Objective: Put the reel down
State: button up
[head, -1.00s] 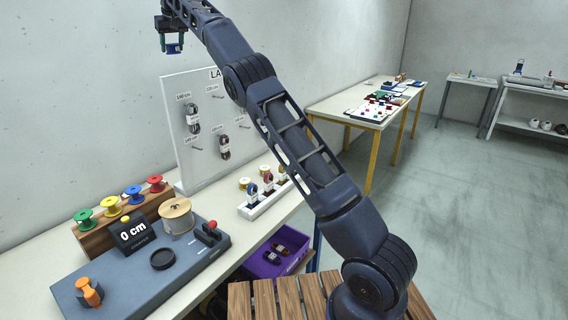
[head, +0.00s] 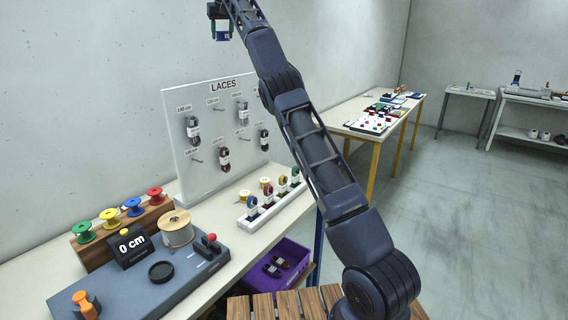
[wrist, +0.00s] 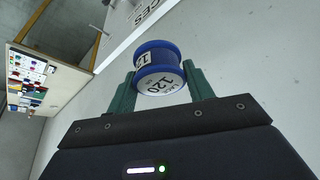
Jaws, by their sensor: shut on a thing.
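My gripper (wrist: 160,88) is shut on a reel (wrist: 158,68) with blue rims and a white label marked 120. Its green fingers grip the reel from both sides in the wrist view. In the head view my gripper (head: 221,36) is high at the top, in front of the bare wall and above the lace board (head: 215,130). The reel shows there only as a small blue patch. It touches no surface.
A white rack (head: 272,208) with several reels stands on the table before the board. A grey-blue station holds a 0 cm display (head: 131,244), a large spool (head: 176,230) and a dark round dish (head: 160,272). Several coloured spools stand behind it. A purple crate (head: 292,252) sits lower.

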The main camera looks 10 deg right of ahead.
jog(key=shift+d, duration=1.45)
jog(key=m+h, duration=0.4)
jog(key=m, duration=0.7)
send_over(285, 172)
jog(key=s, duration=0.1)
jog(key=shift+g, duration=0.4)
jog(key=f, duration=6.1)
jog(key=shift+s+a+f, duration=0.1)
jog(key=shift+a+f, duration=0.3)
jog(key=shift+f, duration=2.4)
jog(key=shift+f, duration=0.15)
